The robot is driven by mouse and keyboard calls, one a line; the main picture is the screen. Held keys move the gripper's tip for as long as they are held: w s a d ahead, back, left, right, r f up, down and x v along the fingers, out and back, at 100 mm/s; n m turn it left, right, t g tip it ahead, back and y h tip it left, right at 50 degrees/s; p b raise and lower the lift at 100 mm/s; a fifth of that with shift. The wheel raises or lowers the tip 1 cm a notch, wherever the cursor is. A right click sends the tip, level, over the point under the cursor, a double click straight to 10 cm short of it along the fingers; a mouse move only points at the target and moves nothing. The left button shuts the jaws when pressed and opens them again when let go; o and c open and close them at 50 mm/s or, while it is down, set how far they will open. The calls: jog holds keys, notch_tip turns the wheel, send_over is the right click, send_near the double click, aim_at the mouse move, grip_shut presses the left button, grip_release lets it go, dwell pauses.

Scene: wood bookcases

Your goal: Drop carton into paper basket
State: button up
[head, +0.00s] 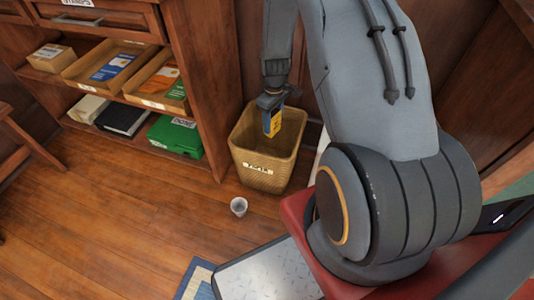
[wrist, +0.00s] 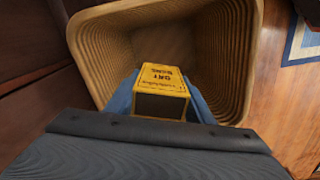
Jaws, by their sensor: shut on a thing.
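The carton (head: 272,123) is a small yellow and dark box. My gripper (head: 271,106) is shut on it and holds it over the open mouth of the paper basket. In the wrist view the carton (wrist: 161,90) shows its yellow printed top between the blue fingers of my gripper (wrist: 160,98). The paper basket (head: 263,180) is a tan woven bin with a white label on its front, standing on the wood floor. In the wrist view the basket's ribbed inner walls (wrist: 228,50) surround the carton. The part of the basket seen inside looks empty.
A small grey-white cup (head: 239,206) stands on the floor in front of the basket. A wooden bookcase (head: 205,95) with trays, books and a green box (head: 175,136) stands at left. Open floor (head: 110,220) lies at front left.

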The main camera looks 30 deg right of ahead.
aim_at(273, 113)
jog(key=o, duration=1.1)
jog(key=shift+r, duration=0.1)
notch_tip(273, 113, up, 8)
jog(key=shift+f+p, duration=0.15)
jog(key=shift+p, duration=0.95)
